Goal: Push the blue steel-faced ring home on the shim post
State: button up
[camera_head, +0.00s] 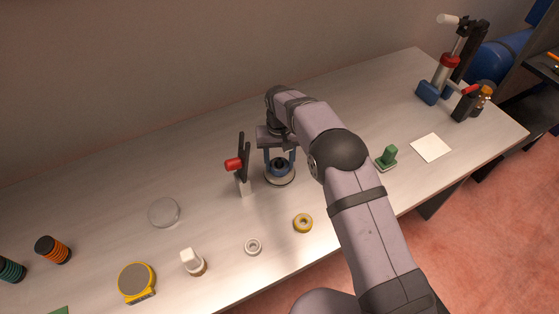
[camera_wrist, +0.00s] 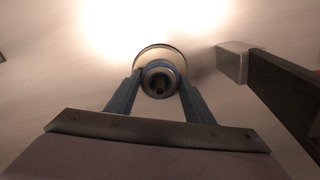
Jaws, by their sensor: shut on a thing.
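My gripper (camera_head: 280,165) reaches down over a round pale base (camera_head: 281,181) near the middle of the bench. Its two blue fingers are shut on the blue ring (camera_wrist: 146,80), one on each side. In the wrist view the ring sits between the fingertips (camera_wrist: 160,86), over the round base (camera_wrist: 143,58). A dark post (camera_wrist: 159,86) shows in the ring's centre, so the ring appears to be around it or directly above it. How far down the ring sits is hard to tell from these views.
A red-handled clamp (camera_head: 234,164) stands close left of my gripper; its dark arm (camera_wrist: 285,90) shows at right in the wrist view.

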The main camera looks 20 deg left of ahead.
jog(key=o, duration=1.1)
jog(key=shift+o, duration=0.2)
notch_tip(320, 180, up, 6)
jog(key=b, duration=0.2)
jog(key=shift+r+b, duration=0.2)
jog(key=shift+b, duration=0.2)
jog(key=shift+r, duration=0.45)
